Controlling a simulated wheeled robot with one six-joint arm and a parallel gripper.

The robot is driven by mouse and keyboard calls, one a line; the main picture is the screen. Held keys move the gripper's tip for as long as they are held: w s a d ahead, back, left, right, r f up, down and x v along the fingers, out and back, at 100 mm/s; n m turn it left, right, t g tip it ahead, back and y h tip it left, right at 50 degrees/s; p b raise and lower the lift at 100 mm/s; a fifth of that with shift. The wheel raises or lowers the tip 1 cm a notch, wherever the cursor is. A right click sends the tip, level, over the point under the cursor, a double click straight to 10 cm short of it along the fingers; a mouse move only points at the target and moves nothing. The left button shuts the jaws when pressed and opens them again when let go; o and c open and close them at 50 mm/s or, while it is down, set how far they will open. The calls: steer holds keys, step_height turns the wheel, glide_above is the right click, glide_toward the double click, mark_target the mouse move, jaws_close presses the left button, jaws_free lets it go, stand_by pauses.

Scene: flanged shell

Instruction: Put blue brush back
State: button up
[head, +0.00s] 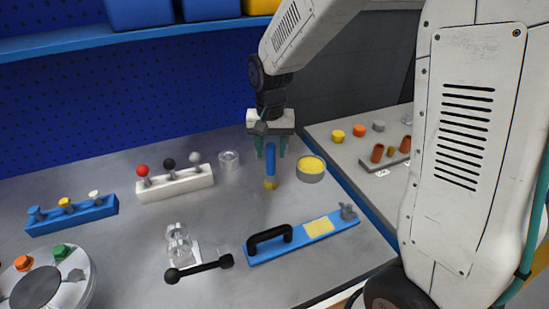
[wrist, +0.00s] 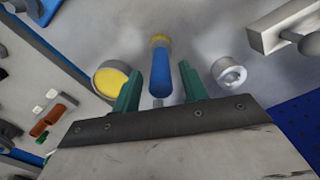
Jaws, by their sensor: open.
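The blue brush (head: 271,160) has a blue handle and a yellow lower end. It looks upright on the grey bench, below my gripper (head: 271,152). My gripper points down and is open, its two green fingers on either side of the handle. In the wrist view, the brush (wrist: 161,72) lies between the fingertips (wrist: 160,76), with a gap showing on each side. A round grey cup (head: 311,176) with a yellow top stands just right of the brush. It also shows in the wrist view (wrist: 109,82).
A clear ring-shaped jar (head: 229,160) stands left of the brush. A white block with coloured knobs (head: 175,185) is farther left. A blue plate with a black handle (head: 290,242) lies in front. A second bench (head: 345,160) with small parts is at right.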

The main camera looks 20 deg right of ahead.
step_height(320, 180, up, 8)
steer(key=shift+f, duration=0.2)
steer(key=shift+s+r, duration=0.25)
steer(key=s+d+r+n, duration=0.2)
steer(key=s, duration=1.1)
steer(key=s+d+r+n+t, duration=0.1)
steer(key=s+d+r+n, duration=0.1)
steer(key=s, duration=1.1)
steer(key=shift+s+d+r+n, duration=0.15)
steer(key=shift+r+n, duration=0.15)
steer(key=shift+r, duration=0.45)
